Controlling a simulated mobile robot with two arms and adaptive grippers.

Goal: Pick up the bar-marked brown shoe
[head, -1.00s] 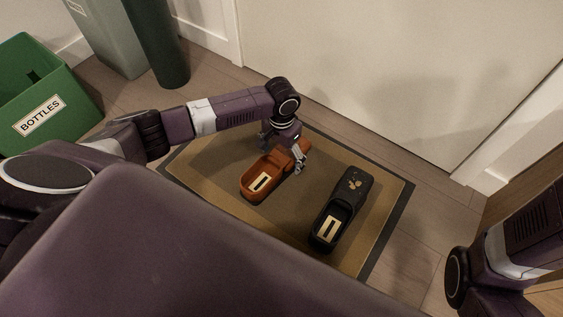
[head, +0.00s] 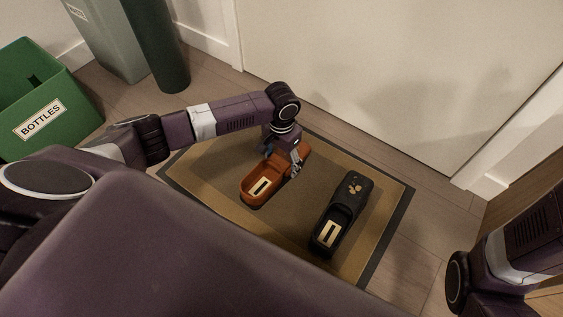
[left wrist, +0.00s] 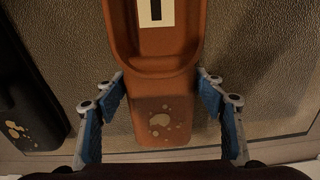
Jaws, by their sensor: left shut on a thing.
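The brown shoe (head: 252,192) is orange-brown, with a pale insole patch bearing one dark bar. It is over the mat, its open end toward me. My left gripper (head: 281,160) is shut on its far, closed end, from above. In the left wrist view the brown shoe (left wrist: 158,62) lies between the two blue-padded fingers of my left gripper (left wrist: 163,103), and pale spots show on its closed end. I cannot tell whether its sole is clear of the mat. My right arm shows at the right edge, but its gripper is out of view.
A black shoe (head: 347,208) with pale spots and a pale marked insole lies on the tan, dark-edged mat (head: 215,160), right of the brown one. A green BOTTLES bin (head: 60,85), a grey bin and a dark green cylinder stand at the left. A pale door is behind.

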